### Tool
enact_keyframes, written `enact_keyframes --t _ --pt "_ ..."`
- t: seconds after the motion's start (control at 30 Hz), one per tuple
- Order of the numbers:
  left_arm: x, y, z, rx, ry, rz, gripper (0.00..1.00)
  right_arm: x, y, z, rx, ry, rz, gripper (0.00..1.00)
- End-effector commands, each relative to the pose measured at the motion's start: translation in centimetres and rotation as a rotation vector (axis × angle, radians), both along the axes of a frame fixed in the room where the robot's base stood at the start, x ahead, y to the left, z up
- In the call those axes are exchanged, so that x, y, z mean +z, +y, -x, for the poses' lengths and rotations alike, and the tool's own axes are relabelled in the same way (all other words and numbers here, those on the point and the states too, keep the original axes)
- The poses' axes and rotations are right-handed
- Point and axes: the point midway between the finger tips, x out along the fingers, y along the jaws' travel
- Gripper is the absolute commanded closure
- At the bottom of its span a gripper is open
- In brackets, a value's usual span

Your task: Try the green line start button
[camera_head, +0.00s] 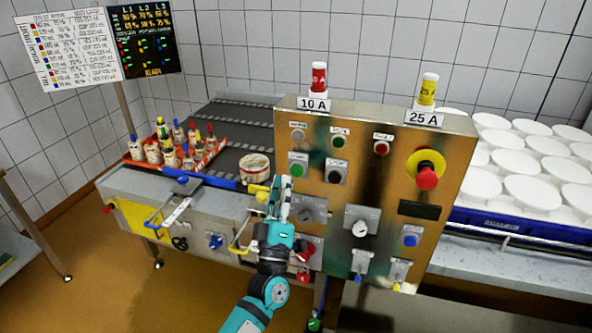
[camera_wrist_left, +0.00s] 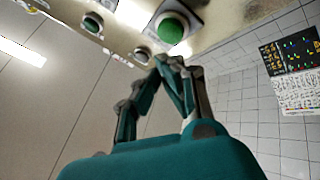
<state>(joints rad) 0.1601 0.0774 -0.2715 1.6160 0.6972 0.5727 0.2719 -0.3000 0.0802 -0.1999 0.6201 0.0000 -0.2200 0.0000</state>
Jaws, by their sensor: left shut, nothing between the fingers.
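The control panel (camera_head: 375,215) is a brass-coloured box with several buttons and switches. A green button (camera_head: 297,170) on a grey plate sits at its left side; a smaller green one (camera_head: 339,141) is above and to its right. My left gripper (camera_head: 285,182) is shut and empty, pointing up just below the left green button. In the left wrist view a large green button (camera_wrist_left: 170,28) lies just beyond the closed fingertips (camera_wrist_left: 172,62); I see no clear contact. My right gripper is not in view.
A red emergency button (camera_head: 427,177) on a yellow ring and a dark button (camera_head: 336,177) are on the same panel. A conveyor (camera_head: 240,130) with a crate of bottles (camera_head: 134,162) and a round tub (camera_head: 255,168) is to the left. White moulds (camera_head: 533,192) stand at right.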

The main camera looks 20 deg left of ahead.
Motion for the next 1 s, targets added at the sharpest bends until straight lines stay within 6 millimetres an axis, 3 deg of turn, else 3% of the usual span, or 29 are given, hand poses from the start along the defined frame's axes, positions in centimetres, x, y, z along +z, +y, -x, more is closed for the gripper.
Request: enact_keyframes --t 0.37,1.0 --pt "0.1 0.1 3.2 -0.001 0.001 0.0 1.0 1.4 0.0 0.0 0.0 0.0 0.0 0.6" --pt "-0.1 0.1 3.3 0.0 0.002 -0.001 1.0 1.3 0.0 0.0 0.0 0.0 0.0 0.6"
